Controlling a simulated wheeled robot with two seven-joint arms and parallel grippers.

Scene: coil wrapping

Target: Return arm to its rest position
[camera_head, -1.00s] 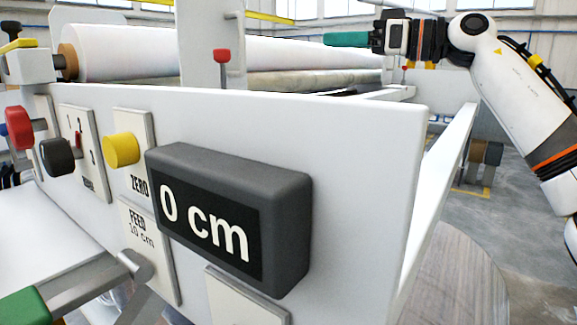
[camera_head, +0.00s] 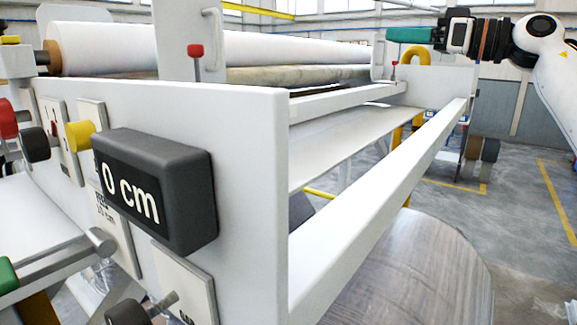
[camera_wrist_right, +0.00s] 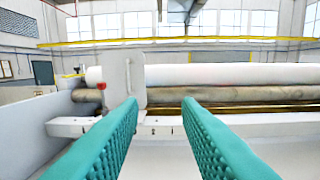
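My right arm comes in from the right edge in the head view, raised at the upper right. Its gripper (camera_head: 410,35) has teal fingers pointing left, in the air above the far end of the machine. In the right wrist view the two teal fingers (camera_wrist_right: 160,112) are spread wide apart with nothing between them. The machine's white roll (camera_wrist_right: 230,74) and a brownish roller (camera_wrist_right: 230,96) lie beyond the fingertips, apart from them. My left gripper does not show in the head view.
The white machine frame (camera_head: 245,190) fills the left and middle, with a dark display (camera_head: 155,190) reading 0 cm, a yellow knob (camera_head: 80,136) and a red-topped lever (camera_head: 196,60). A round wooden surface (camera_head: 430,270) is below right. Grey floor (camera_head: 535,220) is clear at right.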

